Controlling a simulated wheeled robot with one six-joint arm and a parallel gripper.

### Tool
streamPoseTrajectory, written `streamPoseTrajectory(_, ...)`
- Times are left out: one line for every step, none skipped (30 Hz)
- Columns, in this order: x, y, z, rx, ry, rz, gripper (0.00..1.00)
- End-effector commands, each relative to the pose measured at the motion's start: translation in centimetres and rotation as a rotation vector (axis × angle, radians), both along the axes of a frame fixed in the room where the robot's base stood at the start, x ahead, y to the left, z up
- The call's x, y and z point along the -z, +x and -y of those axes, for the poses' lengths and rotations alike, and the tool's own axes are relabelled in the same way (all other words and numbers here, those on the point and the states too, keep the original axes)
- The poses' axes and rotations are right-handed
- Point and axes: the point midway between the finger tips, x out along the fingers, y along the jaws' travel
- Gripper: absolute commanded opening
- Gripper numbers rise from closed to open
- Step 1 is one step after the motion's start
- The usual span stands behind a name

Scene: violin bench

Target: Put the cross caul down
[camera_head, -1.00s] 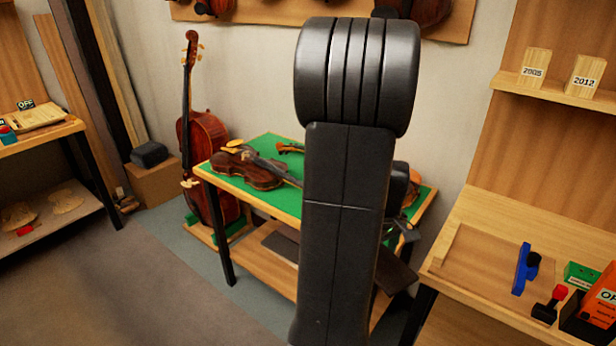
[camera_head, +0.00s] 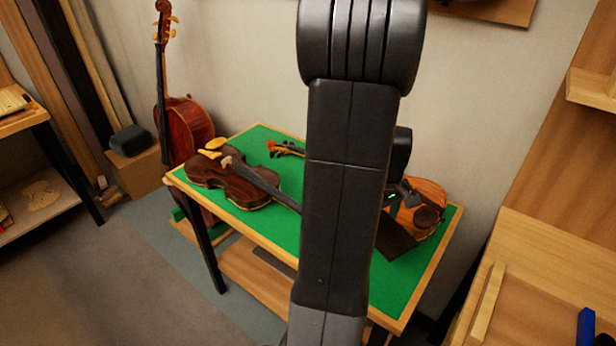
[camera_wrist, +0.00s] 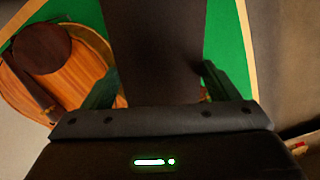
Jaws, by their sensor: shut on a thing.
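The cross caul, a flat dark brown board (camera_wrist: 155,50), lies between the two fingers of my gripper (camera_wrist: 159,88) in the wrist view. My gripper is shut on it, one finger on each side. In the head view the dark board (camera_head: 394,241) shows partly behind my arm, over the right part of the green bench top (camera_head: 385,292). Whether it touches the green surface or hangs just above it, I cannot tell. My gripper (camera_head: 402,196) is partly hidden there by my own arm.
An orange instrument body (camera_head: 428,190) with a dark round piece (camera_wrist: 40,48) on it sits close beside the board. A dark violin (camera_head: 232,183) lies on the left of the bench. A cello (camera_head: 187,130) stands behind. A wooden worktop (camera_head: 535,270) is at right.

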Motion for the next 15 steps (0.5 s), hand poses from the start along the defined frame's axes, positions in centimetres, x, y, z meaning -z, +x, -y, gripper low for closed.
streamPoseTrajectory(0.2, 0.0, 0.0, 0.000, 0.000, -0.001, 0.55)
streamPoseTrajectory(0.4, -0.1, 0.0, 0.000, 0.001, -0.003, 0.55)
streamPoseTrajectory(1.0, -0.1, 0.0, 0.000, 0.000, -0.005, 0.55)
streamPoseTrajectory(1.5, -0.1, 0.0, 0.000, 0.001, -0.004, 0.55)
streamPoseTrajectory(2.0, -0.1, 0.0, 0.000, 0.001, -0.006, 0.55)
streamPoseTrajectory(2.9, -0.1, 0.0, 0.000, 0.001, -0.006, 0.55)
streamPoseTrajectory(3.4, -0.1, 0.0, 0.000, 0.001, -0.006, 0.55)
streamPoseTrajectory(4.0, -0.1, 0.0, 0.000, 0.001, -0.007, 0.55)
streamPoseTrajectory(4.6, -0.1, 0.0, 0.000, 0.001, -0.006, 0.55)
streamPoseTrajectory(5.1, -0.1, 0.0, 0.000, 0.001, -0.006, 0.55)
streamPoseTrajectory(5.4, -0.1, 0.0, 0.000, 0.001, -0.004, 0.55)
streamPoseTrajectory(5.8, 0.0, 0.0, 0.000, 0.001, -0.003, 0.55)
streamPoseTrajectory(6.0, 0.0, 0.0, 0.000, 0.001, -0.003, 0.55)
streamPoseTrajectory(6.2, 0.0, 0.0, 0.000, 0.000, -0.002, 0.55)
streamPoseTrajectory(6.5, 0.0, 0.0, 0.000, 0.000, -0.001, 0.55)
